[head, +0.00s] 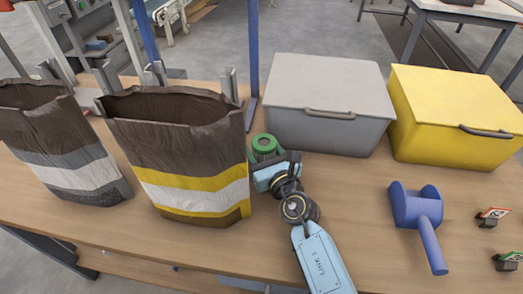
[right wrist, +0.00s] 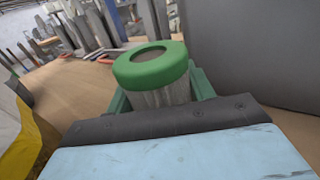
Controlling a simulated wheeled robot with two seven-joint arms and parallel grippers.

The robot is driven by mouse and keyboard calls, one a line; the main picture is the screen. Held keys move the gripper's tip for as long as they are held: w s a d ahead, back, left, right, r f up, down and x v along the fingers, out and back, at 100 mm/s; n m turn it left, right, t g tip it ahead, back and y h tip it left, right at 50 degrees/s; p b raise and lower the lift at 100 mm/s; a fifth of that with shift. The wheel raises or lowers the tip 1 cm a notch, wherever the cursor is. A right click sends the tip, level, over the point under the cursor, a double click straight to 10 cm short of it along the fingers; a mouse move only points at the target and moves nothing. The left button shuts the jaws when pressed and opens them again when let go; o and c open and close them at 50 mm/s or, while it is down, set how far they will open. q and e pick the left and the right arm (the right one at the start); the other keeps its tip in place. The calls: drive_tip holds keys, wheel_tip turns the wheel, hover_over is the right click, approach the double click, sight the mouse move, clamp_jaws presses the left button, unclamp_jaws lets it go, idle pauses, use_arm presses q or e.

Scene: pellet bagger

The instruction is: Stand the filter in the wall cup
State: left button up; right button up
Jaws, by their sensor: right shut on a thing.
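The filter (head: 264,144) is a short pale cylinder with a bright green ring-shaped top and a dark round centre. My right gripper (head: 269,159) is shut on it, between the yellow-striped bag and the grey box. In the right wrist view the filter (right wrist: 153,68) stands roughly upright between dark green fingers, and its lower part is hidden. I cannot tell whether its base touches the table. I cannot make out the wall cup in either view. My left gripper is out of view.
A yellow-striped open bag (head: 188,158) and a grey-striped bag (head: 59,140) stand at the left. A lidded grey box (head: 328,103) and a yellow box (head: 455,114) stand behind. The wooden table (head: 362,205) is clear between.

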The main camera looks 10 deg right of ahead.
drive_tip(key=o, duration=0.5)
drive_tip(key=shift+f, duration=0.15)
drive_tip(key=o, duration=0.5)
